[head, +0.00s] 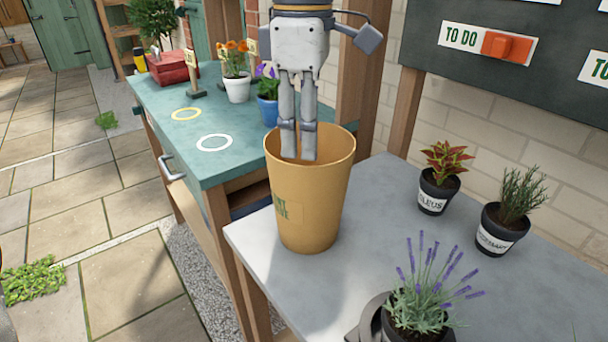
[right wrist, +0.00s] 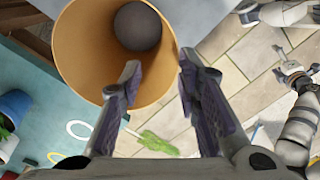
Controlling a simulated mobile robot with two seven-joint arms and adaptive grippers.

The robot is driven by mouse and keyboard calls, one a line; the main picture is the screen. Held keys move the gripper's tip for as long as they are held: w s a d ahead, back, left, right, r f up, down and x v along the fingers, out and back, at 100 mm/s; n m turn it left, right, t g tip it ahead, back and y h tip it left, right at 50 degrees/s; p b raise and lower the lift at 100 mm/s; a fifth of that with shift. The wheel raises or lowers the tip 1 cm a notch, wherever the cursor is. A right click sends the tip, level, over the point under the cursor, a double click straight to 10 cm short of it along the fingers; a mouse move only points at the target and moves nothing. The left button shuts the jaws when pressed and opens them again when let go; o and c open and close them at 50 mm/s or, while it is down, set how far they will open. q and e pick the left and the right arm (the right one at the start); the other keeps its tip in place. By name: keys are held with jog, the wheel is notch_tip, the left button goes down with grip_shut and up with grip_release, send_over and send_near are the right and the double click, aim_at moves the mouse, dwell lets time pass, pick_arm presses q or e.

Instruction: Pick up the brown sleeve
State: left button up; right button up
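The brown sleeve (head: 313,205) is a tall tan, tapered, open-topped cylinder with a green-lettered label. It stands upright on the near end of the grey table. My right gripper (head: 298,156) points down at its mouth, the fingers apart and overlapping the opening in the head view. In the right wrist view my right gripper (right wrist: 157,80) is open, with the rim of the sleeve (right wrist: 85,55) passing between the fingers. Neither finger clearly presses on the wall. A dark grey round area shows at the sleeve's bottom.
The grey table (head: 375,215) also holds a red-leaved plant (head: 433,200), a rosemary pot (head: 500,232) and a lavender pot (head: 415,322). A teal bench (head: 180,140) at left bears flower pots, a red box (head: 172,68) and ring marks. A sign board (head: 500,60) hangs behind.

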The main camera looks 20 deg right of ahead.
aim_at(301, 195)
jog(key=s+f, duration=0.2)
jog(key=f, duration=0.1)
jog(key=shift+f, duration=0.15)
jog(key=f, duration=0.7)
jog(key=shift+w+a, duration=0.35)
jog(key=shift+w, duration=0.05)
grip_shut()
